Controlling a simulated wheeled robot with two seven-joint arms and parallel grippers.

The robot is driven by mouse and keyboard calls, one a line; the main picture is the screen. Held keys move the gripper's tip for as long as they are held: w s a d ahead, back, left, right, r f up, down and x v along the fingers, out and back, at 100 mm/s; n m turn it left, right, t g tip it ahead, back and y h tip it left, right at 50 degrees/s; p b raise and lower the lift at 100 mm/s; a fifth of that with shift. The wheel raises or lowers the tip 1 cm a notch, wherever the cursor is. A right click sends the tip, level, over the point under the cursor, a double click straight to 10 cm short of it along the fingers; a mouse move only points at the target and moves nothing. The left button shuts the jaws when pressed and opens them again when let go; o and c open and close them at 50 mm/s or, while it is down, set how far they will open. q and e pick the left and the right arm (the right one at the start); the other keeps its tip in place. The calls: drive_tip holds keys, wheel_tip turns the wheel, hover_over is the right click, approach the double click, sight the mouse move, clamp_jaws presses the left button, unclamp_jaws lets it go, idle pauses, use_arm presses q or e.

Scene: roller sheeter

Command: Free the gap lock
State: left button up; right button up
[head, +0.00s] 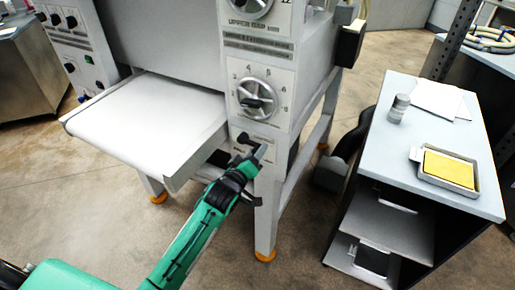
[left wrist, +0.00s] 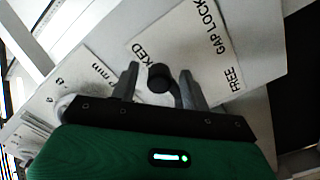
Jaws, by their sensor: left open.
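The gap lock's dark round knob (left wrist: 160,85) shows in the left wrist view, on a pale plate (left wrist: 235,50) lettered GAP LOCK and FREE, with another word partly hidden and ending in KED. My left gripper (left wrist: 159,84) is open, with one finger on each side of the knob. I cannot tell whether the fingers touch it. In the head view my left gripper (head: 258,157) is at the machine's front panel, just below the lower gap dial (head: 257,98). It covers part of the lock there. My right gripper is out of view.
The roller sheeter's white belt table (head: 150,115) sticks out left of my left gripper. A machine leg (head: 267,210) stands below it. A side cart (head: 400,135) at the right holds a shaker (head: 398,108) and a tray with a yellow pad (head: 449,169). Bare floor lies between.

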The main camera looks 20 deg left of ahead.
use_arm(q)
drive_tip(key=shift+w+d, duration=0.15)
drive_tip(key=shift+w, duration=0.6)
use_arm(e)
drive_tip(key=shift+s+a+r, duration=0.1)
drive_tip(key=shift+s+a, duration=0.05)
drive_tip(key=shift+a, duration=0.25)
use_arm(q)
drive_tip(key=shift+c, duration=0.3)
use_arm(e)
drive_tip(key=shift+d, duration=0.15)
use_arm(q)
clamp_jaws()
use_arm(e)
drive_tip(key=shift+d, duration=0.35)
